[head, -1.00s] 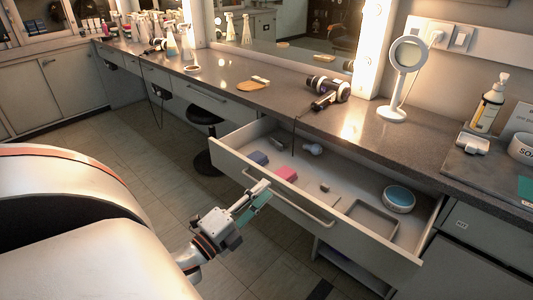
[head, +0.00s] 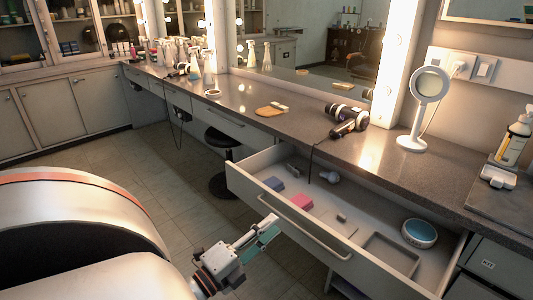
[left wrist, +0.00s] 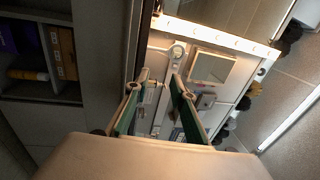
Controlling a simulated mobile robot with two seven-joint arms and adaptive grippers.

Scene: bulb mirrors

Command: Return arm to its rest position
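My left gripper (head: 268,229) is in the lower middle of the head view, just in front of the open drawer's face (head: 272,207). Its green-padded fingers are apart in the left wrist view (left wrist: 158,98), with nothing held between them. My left arm comes in from the bottom left, partly cut off by the frame edge. The drawer handle (head: 310,240) is right of the fingertips, and I see no contact with it. My right gripper is in neither view.
The counter (head: 300,115) holds a dryer (head: 347,120) and a round mirror (head: 428,87). Floor (head: 165,195) left is clear.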

